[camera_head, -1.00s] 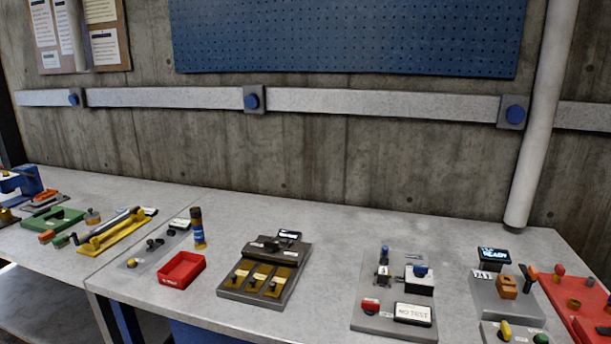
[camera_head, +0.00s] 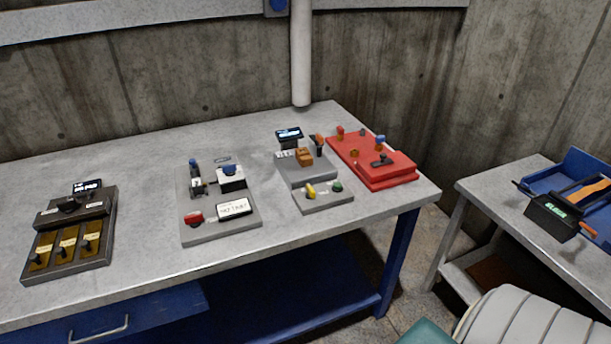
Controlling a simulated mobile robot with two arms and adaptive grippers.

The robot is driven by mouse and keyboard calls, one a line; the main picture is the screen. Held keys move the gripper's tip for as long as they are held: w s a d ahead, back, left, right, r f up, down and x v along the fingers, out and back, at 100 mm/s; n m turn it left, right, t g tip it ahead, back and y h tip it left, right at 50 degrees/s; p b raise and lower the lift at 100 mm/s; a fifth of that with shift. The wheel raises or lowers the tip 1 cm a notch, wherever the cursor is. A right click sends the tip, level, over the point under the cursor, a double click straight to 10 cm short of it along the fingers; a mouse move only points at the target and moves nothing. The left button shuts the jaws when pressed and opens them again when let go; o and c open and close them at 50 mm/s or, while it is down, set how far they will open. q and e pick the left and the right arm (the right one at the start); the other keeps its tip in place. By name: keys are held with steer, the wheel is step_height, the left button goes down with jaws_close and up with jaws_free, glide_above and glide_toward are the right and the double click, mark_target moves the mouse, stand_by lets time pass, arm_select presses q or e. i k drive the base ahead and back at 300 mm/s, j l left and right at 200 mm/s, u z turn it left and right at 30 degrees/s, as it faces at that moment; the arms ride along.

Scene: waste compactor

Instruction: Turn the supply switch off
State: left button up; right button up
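I cannot tell which control is the supply switch; no readable label names it. A grey panel (camera_head: 220,232) carries a red knob (camera_head: 194,219), a white "NO TEST" display (camera_head: 234,207), a blue-topped white box (camera_head: 231,176) and an upright blue-and-dark part (camera_head: 196,175). To its right, a grey block holds a lit display (camera_head: 289,134), an orange-brown block (camera_head: 304,157) and an orange-and-dark lever (camera_head: 318,142). A small panel in front has a yellow control (camera_head: 311,190) and a green one (camera_head: 337,186). Neither of my grippers is in view.
A dark unit with brass-coloured slots (camera_head: 68,246) sits at the table's left. A red board (camera_head: 388,180) with small parts is near the right end. A gap separates a second table (camera_head: 483,197) with a black display box (camera_head: 552,216). A white pipe (camera_head: 301,60) stands behind.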

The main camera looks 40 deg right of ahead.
mark_target(311, 193)
steer(key=z, duration=1.25)
